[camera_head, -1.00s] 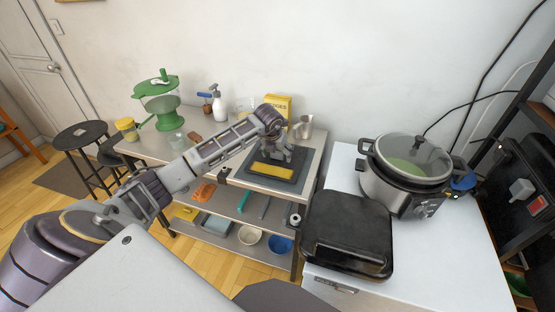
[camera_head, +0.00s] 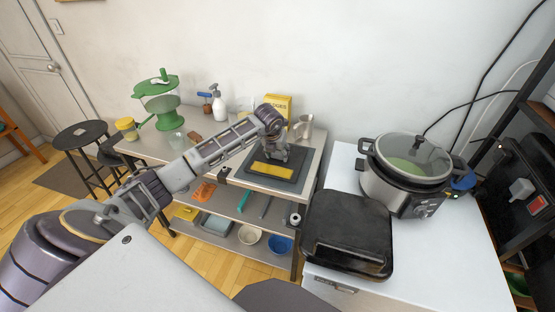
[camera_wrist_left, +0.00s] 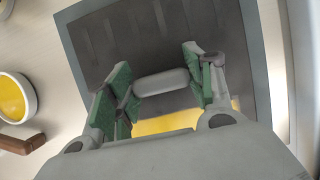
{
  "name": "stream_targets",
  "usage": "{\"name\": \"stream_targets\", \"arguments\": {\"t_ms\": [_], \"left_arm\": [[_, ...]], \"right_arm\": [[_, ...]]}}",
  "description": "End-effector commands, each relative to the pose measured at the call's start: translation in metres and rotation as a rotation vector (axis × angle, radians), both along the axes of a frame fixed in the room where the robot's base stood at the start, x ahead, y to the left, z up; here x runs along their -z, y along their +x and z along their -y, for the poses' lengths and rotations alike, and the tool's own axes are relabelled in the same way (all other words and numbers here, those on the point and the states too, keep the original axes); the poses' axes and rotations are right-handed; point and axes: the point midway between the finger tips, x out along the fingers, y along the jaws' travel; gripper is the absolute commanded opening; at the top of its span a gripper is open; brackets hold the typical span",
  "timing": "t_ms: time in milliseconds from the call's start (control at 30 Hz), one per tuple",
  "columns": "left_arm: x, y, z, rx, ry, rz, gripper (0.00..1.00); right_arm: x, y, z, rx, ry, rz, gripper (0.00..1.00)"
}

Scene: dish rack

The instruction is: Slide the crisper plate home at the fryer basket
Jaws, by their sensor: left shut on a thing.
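My left gripper (camera_head: 275,153) is over the dark tray (camera_head: 292,186) on the metal table. In the left wrist view its green-padded fingers (camera_wrist_left: 160,85) are shut on a grey rounded bar (camera_wrist_left: 162,82), one finger at each end. A yellow flat block (camera_head: 272,171) lies at the tray, just in front of the gripper in the head view; it also shows in the left wrist view (camera_wrist_left: 170,122), partly hidden by the gripper body. I cannot tell whether bar and block are joined. No crisper plate or fryer basket can be made out for certain. My right gripper is not in view.
A yellow box (camera_head: 278,104) and a metal pitcher (camera_head: 303,127) stand behind the tray. A black appliance (camera_head: 348,232) and a pot (camera_head: 405,178) fill much of the white counter.

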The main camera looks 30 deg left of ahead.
Motion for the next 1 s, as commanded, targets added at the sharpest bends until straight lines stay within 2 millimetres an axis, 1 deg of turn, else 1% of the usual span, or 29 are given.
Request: {"name": "stream_targets", "arguments": {"t_ms": [133, 367, 467, 667, 767, 900, 1000], "left_arm": [[-0.001, 0.0, 0.0, 0.0, 0.0, 0.002, 0.21], [-0.009, 0.001, -0.001, 0.0, 0.002, 0.003, 0.21], [-0.018, 0.001, -0.001, 0.0, 0.002, 0.005, 0.21], [-0.045, 0.002, -0.001, -0.001, 0.001, 0.006, 0.21], [-0.06, 0.001, 0.0, 0.0, 0.001, 0.006, 0.21], [-0.079, 0.001, -0.001, 0.0, 0.001, 0.005, 0.21], [-0.089, 0.001, 0.0, 0.0, 0.001, 0.003, 0.21]], "right_arm": [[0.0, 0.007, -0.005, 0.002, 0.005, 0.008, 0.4], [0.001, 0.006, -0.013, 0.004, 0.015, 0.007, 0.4], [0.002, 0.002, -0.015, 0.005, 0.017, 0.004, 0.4], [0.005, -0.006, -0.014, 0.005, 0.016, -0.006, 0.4], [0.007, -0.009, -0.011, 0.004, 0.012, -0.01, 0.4], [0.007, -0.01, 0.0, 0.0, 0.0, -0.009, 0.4], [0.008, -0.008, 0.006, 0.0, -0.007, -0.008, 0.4]]}}
